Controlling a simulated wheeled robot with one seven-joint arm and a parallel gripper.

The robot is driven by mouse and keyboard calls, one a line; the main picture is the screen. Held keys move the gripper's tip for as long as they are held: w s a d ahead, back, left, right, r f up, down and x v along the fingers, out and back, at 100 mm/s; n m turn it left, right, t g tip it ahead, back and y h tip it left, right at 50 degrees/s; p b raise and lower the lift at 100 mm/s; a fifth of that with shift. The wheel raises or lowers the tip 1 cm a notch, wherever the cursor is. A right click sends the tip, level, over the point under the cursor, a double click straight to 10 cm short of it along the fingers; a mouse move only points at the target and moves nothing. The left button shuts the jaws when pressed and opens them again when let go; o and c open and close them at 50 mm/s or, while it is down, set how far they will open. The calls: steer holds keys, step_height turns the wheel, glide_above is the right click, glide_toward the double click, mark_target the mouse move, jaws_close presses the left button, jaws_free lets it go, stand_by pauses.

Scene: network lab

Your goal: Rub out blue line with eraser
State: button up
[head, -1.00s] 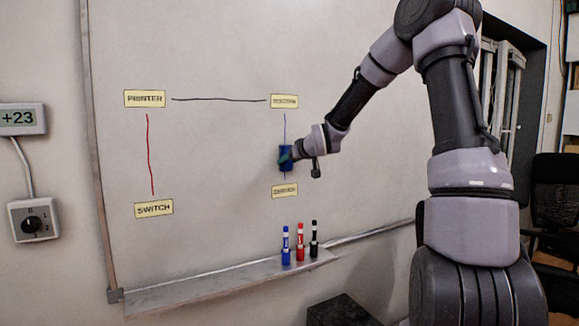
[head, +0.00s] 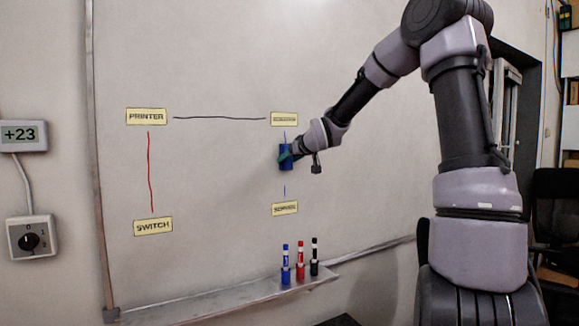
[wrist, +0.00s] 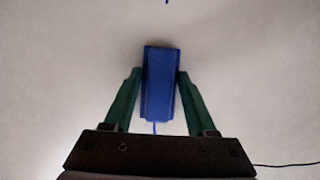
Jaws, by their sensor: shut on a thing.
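My gripper (head: 285,155) is shut on a blue eraser (wrist: 158,85), one green finger on each side of it. The eraser is against the whiteboard, over the blue line, between the two right-hand labels; it also shows in the head view (head: 287,163). A short piece of the blue line (head: 285,135) shows above the eraser, below the upper right label. Another short piece (head: 285,191) shows above the lower right label, with bare board between it and the eraser. The wrist view shows blue marks at the eraser's near end and at the top edge.
A black line (head: 220,118) runs from the PRINTER label (head: 146,117) to the upper right label (head: 284,119). A red line (head: 151,172) runs down to the SWITCH label (head: 153,226). Blue, red and black markers (head: 300,268) stand on the tray (head: 215,303) below.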

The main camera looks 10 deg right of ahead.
mark_target(290, 166)
steer(key=shift+w+r, duration=0.1)
steer(key=shift+r, duration=4.2)
steer(key=shift+a+f, duration=0.1)
steer(key=shift+f, duration=7.05)
steer(key=shift+w+f, duration=0.1)
steer(key=shift+f, duration=0.15)
steer(key=shift+c, duration=0.6)
steer(key=shift+f, duration=3.95)
steer(key=shift+s+d, duration=0.3)
steer(key=shift+s, duration=0.65)
steer(key=shift+s+d, duration=0.3)
steer(key=shift+s, duration=0.6)
steer(key=shift+s+d, duration=0.3)
steer(key=shift+s, duration=0.65)
